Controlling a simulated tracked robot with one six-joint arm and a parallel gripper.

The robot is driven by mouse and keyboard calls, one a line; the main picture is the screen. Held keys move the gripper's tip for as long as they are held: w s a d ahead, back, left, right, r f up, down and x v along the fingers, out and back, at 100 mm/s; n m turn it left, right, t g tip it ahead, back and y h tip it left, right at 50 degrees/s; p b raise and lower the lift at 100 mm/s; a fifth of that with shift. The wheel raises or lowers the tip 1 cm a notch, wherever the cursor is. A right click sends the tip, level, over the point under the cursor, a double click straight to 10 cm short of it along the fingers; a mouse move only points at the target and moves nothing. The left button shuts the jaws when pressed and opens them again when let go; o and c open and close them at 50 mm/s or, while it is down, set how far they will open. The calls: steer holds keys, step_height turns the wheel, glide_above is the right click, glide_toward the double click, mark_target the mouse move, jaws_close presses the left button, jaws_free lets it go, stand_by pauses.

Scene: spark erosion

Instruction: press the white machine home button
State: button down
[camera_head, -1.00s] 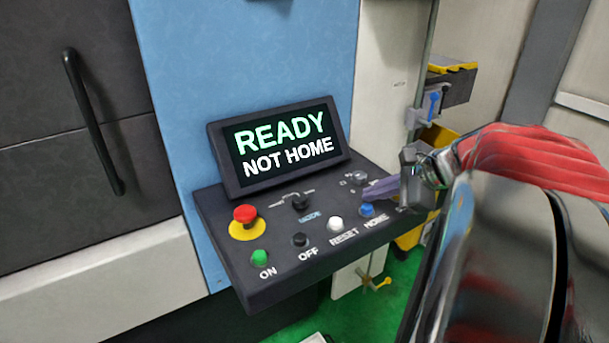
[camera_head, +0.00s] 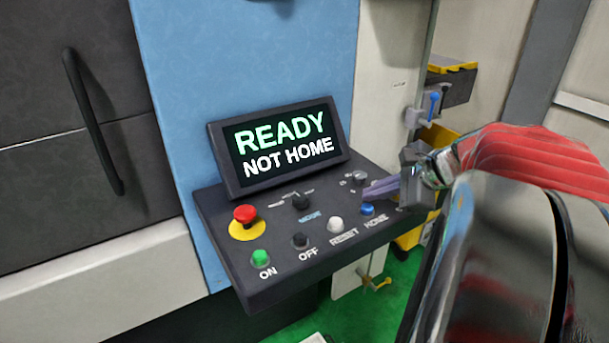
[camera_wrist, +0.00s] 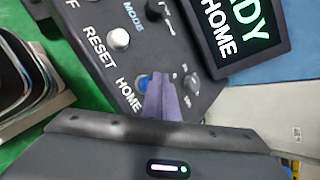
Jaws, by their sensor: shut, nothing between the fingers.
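The control panel (camera_head: 285,272) has a white button (camera_head: 336,224) labelled RESET and a blue button (camera_head: 366,208) labelled HOME to its right. No white button carries the HOME label. In the wrist view the white button (camera_wrist: 118,39) and blue button (camera_wrist: 144,82) both show, the blue one partly hidden by the fingers. My gripper (camera_head: 370,192) is shut and empty, its purple-grey fingers just behind the blue button in the head view. In the wrist view my gripper (camera_wrist: 162,78) has its tips beside the blue button; contact cannot be told.
The screen (camera_head: 283,146) reads READY NOT HOME. A red emergency stop (camera_head: 245,214), a green ON button (camera_head: 260,258), a black OFF button (camera_head: 300,240), a mode knob (camera_head: 300,202) and another knob (camera_head: 359,178) crowd the panel. Blue machine wall rises behind.

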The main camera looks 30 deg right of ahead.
mark_target(372, 209)
steer(key=shift+f, duration=0.75)
stand_by(1.2)
steer(key=shift+r, duration=3.3)
steer(key=shift+s, duration=0.1)
